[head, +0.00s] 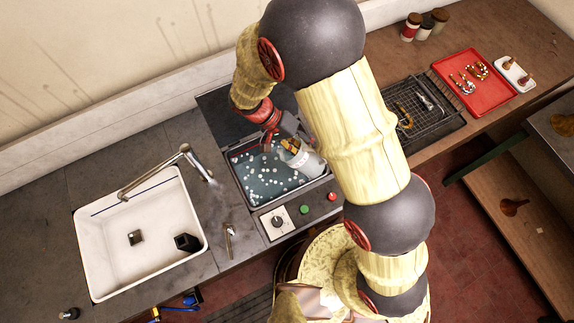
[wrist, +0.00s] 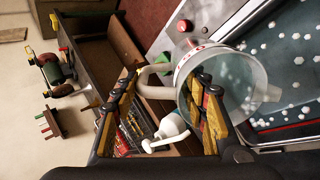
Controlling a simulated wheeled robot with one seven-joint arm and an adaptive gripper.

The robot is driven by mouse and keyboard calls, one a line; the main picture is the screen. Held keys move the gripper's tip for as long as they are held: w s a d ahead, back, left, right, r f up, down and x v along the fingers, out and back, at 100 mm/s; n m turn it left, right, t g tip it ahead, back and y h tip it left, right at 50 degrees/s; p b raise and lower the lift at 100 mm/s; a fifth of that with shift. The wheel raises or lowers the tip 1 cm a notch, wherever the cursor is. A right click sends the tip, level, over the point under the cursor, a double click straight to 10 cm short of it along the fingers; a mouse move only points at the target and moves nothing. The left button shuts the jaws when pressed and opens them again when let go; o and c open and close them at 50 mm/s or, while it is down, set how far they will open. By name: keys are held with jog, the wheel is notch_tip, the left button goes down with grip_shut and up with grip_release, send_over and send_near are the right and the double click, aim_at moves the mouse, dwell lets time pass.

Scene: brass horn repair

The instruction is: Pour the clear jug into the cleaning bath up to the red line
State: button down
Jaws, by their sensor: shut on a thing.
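The clear jug (head: 306,161) is over the right end of the cleaning bath (head: 235,185) in the head view. In the wrist view the jug (wrist: 235,80) is see-through, with red marks near its rim and a pale handle (wrist: 152,80). My gripper (head: 283,143) is shut on the jug at its handle side; its fingers also show in the wrist view (wrist: 166,88). The bath holds dark liquid with several white floating bits. A thin red line (wrist: 290,123) shows along the bath's side in the wrist view. I cannot tell whether liquid leaves the jug.
A panel (head: 264,222) with a knob and green and red buttons fronts the bath. A white sink (head: 100,238) with a tap (head: 152,174) lies left. A wire rack (head: 428,128) and red tray (head: 480,97) lie right. A white bottle (wrist: 172,127) shows in the wrist view.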

aim_at(310, 149)
jog(key=shift+a+r+h, duration=0.15)
jog(key=shift+r+h, duration=0.15)
jog(key=shift+r, duration=0.1)
jog(key=shift+a+r, duration=0.1)
jog(key=shift+r, duration=0.1)
dwell(0.3)
jog(key=shift+a+r+h, duration=0.1)
jog(key=shift+r+h, duration=0.05)
jog(key=shift+h, duration=0.15)
dwell(0.6)
jog(key=shift+w+a+r+p, duration=0.1)
jog(key=shift+a+r+p, duration=0.1)
jog(key=shift+p, duration=0.1)
jog(key=shift+a+r+h, duration=0.1)
jog(key=shift+r+h, duration=0.1)
jog(key=shift+h, duration=0.2)
dwell(0.4)
jog(key=shift+a+r, duration=0.1)
dwell(0.3)
jog(key=shift+a+r+g+h, duration=0.1)
jog(key=shift+g+h, duration=0.2)
dwell(0.3)
jog(key=shift+w+a+r+h, duration=0.1)
jog(key=shift+a+r+h, duration=0.1)
jog(key=shift+h, duration=0.1)
